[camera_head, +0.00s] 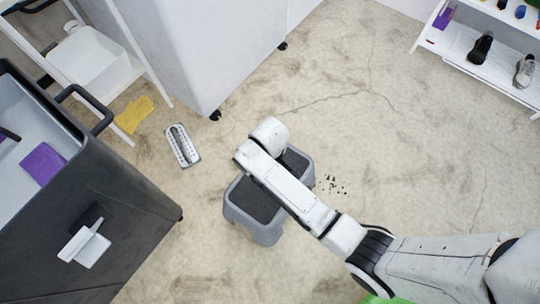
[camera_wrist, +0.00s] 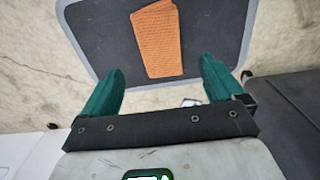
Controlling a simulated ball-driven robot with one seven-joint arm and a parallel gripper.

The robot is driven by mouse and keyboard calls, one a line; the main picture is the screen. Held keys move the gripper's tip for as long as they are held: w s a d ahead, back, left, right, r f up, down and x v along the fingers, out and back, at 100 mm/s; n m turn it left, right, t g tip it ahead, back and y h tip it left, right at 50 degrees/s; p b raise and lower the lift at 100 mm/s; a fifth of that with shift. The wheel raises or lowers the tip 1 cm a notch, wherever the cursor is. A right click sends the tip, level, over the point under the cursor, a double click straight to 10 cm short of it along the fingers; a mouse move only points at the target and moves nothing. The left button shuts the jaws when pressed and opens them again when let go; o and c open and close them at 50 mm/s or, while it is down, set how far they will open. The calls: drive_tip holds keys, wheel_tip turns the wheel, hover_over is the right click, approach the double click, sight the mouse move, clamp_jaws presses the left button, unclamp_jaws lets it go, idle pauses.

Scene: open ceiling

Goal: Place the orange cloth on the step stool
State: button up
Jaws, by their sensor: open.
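The grey step stool (camera_head: 255,202) with a dark top stands on the floor in the middle of the head view, partly covered by my arm. Its top (camera_wrist: 102,42) also fills the upper part of the wrist view. The orange cloth (camera_wrist: 157,40) lies folded on the dark top surface in the wrist view; my arm hides it in the head view. My gripper (camera_wrist: 161,85) has its two green fingers spread apart with nothing between them. The cloth appears just beyond the fingertips, apart from them.
A dark cart (camera_head: 110,200) with a purple cloth (camera_head: 43,163) stands at left. A yellow glove (camera_head: 134,115) and a metal grater-like object (camera_head: 182,145) lie on the floor. A white cabinet (camera_head: 200,50) stands behind. A shoe shelf (camera_head: 470,62) is at upper right. Floor to the right is mostly clear, with dark crumbs (camera_head: 332,186).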

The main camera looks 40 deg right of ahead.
drive_tip(key=s+d+r+m, duration=0.2)
drive_tip(key=s+d+r, duration=0.2)
drive_tip(key=s+r, duration=0.3)
drive_tip(key=s+d+r+m+t+p, duration=0.1)
drive_tip(key=s+d+r+m, duration=0.1)
drive_tip(key=s+d+r, duration=0.2)
drive_tip(key=s+r, duration=0.3)
drive_tip(key=s, duration=0.3)
drive_tip(key=shift+s+r, duration=0.15)
drive_tip(key=shift+s, duration=0.1)
